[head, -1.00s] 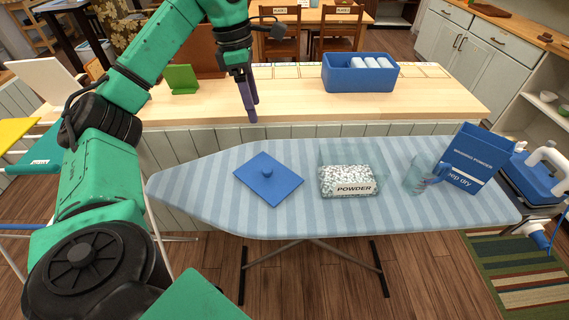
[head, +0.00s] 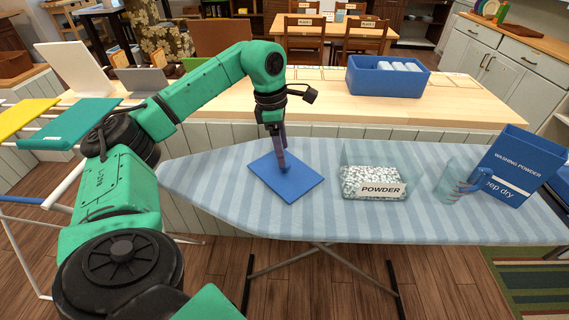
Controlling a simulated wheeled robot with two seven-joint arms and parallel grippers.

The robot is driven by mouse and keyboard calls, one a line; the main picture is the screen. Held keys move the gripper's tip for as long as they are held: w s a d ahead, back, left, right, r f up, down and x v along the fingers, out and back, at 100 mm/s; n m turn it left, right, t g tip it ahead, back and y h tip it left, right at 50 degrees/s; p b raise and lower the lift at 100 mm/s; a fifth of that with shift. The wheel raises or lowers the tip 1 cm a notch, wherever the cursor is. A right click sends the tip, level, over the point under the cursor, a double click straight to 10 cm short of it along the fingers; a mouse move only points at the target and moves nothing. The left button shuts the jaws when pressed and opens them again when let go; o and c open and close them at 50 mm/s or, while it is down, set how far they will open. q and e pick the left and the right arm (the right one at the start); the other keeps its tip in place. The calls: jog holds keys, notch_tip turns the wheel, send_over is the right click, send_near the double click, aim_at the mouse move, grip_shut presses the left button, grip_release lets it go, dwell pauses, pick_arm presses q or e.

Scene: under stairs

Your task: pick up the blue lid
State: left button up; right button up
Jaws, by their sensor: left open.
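The blue lid (head: 303,184) lies flat on the striped ironing board (head: 240,214), left of the powder container. My left gripper (head: 283,168) points down over the middle of the lid, with its fingertips at the lid's knob. The fingers hide the knob, so I cannot tell whether they touch it. The left gripper is open. My right gripper is not in view.
A clear container labelled POWDER (head: 374,183) stands right of the lid. A clear cup with a blue scoop (head: 466,184) and a blue washing powder box (head: 520,165) stand farther right. Behind is a wooden counter (head: 330,106) with a blue bin (head: 388,78).

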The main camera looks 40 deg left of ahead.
pick_arm(q)
jog(key=f, duration=0.4)
jog(key=shift+w+f, duration=0.15)
jog(key=shift+w, duration=0.1)
grip_shut()
notch_tip(320, 180, up, 20)
jog(key=p, duration=0.5)
